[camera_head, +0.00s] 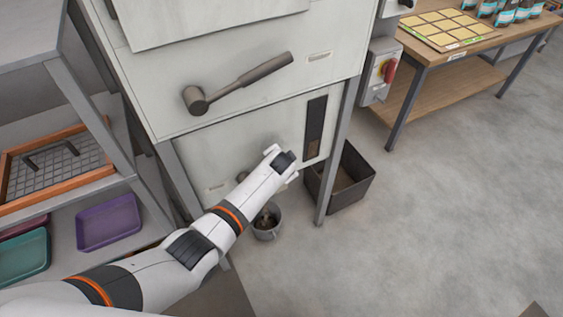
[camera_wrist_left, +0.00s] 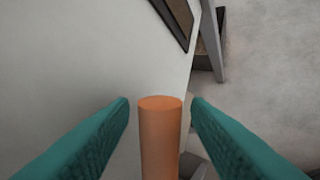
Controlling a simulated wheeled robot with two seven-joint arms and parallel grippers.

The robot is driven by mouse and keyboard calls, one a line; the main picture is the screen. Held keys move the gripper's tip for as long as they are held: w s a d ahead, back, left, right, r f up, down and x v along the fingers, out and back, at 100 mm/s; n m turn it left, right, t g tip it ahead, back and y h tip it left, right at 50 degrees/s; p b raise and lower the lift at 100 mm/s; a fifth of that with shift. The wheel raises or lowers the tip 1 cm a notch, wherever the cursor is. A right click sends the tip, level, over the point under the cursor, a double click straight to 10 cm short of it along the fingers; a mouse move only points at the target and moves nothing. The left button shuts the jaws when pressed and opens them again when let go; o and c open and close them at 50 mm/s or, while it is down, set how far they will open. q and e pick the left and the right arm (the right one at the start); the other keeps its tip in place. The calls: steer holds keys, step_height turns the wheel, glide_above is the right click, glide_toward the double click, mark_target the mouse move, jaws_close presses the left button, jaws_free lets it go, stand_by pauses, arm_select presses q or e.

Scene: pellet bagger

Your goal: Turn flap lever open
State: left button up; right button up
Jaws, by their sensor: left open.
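My left gripper (camera_head: 281,160) is in front of the machine's lower panel in the head view, its fingers mostly hidden by my own wrist. In the left wrist view the gripper (camera_wrist_left: 159,102) is open, with teal fingers on both sides of an orange cylindrical grip (camera_wrist_left: 160,137). Gaps show between the grip and both fingertips. What the orange grip joins is hidden; it may belong to the flap lever, but I cannot tell. A dark grey lever (camera_head: 240,84) with a round hub slants up to the right on the upper panel, away from my gripper.
A grey bucket (camera_head: 267,223) stands on the floor below the machine, partly behind my arm. A dark bin (camera_head: 352,187) stands right of it, behind a machine leg (camera_head: 338,150). A red switch (camera_head: 388,70) is at the right side. Open floor lies to the right.

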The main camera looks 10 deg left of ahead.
arm_select(q)
steer(key=p+v, duration=0.2)
steer(key=v, duration=0.9)
steer(key=shift+s, duration=0.2)
steer(key=shift+r, duration=0.1)
steer(key=s+a+f+n+g, duration=0.15)
steer(key=s+a+f, duration=0.25)
steer(key=s+f, duration=0.6)
steer(key=s+a+f+n+g, duration=0.1)
steer(key=s+a+f+g, duration=0.35)
steer(key=f, duration=1.05)
steer(key=s+a+f+n, duration=0.1)
steer(key=s+f, duration=0.3)
steer(key=s, duration=0.8)
steer(key=s+a+f+n, duration=0.2)
steer(key=s+a+f, duration=0.2)
steer(key=s, duration=0.7)
steer(key=s+a+f+n+g, duration=0.1)
steer(key=s+a+f, duration=0.2)
steer(key=s, duration=0.9)
step_height(320, 180, down, 3)
steer(key=shift+s+a+n, duration=0.25)
steer(key=shift+s+n, duration=0.1)
